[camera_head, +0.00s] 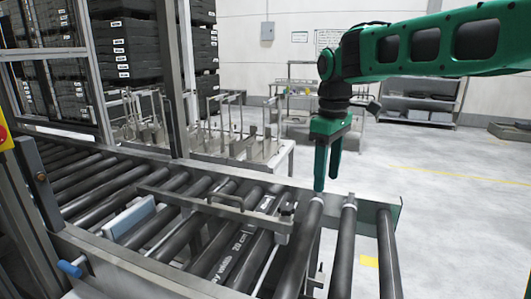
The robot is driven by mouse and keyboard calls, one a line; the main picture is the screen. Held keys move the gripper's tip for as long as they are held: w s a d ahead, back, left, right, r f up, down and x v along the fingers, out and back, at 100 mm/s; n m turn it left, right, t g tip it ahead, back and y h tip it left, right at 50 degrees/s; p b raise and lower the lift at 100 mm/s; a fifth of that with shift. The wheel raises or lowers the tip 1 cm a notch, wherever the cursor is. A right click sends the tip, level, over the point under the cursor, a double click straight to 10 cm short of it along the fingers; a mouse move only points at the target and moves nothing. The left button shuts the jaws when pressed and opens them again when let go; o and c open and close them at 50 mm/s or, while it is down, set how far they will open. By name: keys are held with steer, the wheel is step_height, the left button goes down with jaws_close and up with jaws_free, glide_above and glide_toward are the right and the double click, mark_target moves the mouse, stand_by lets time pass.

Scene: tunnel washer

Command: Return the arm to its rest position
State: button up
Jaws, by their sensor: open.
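My green and black arm (430,48) reaches in from the upper right of the head view. Its forearm runs to the left and bends down at the wrist. My gripper (327,182) hangs from it, pointing down, above the far side of the roller conveyor near its right end. Its two green fingers are apart, with a narrow gap and nothing between them. From this angle I cannot tell how high the fingertips are above the rollers.
A roller conveyor (290,262) crosses the foreground, with a metal frame with a handle (225,203) over it. A light blue block (129,217) lies among the rollers. Racks with black crates (122,50) stand at left, shelves (420,100) behind. Open floor (450,215) lies at right.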

steer(key=s+d+f+m, duration=0.4)
steer(key=s+d+m, duration=0.2)
steer(key=s+d, duration=0.45)
steer(key=s+d+f+m, duration=0.5)
steer(key=s+d+m, duration=0.1)
steer(key=s+d, duration=0.45)
steer(key=s+d+f+m, duration=0.3)
steer(key=s+f+m, duration=0.1)
steer(key=s, duration=0.6)
steer(key=shift+f, duration=0.6)
steer(key=shift+w, duration=0.1)
steer(key=shift+w+f, duration=0.25)
steer(key=shift+w, duration=0.35)
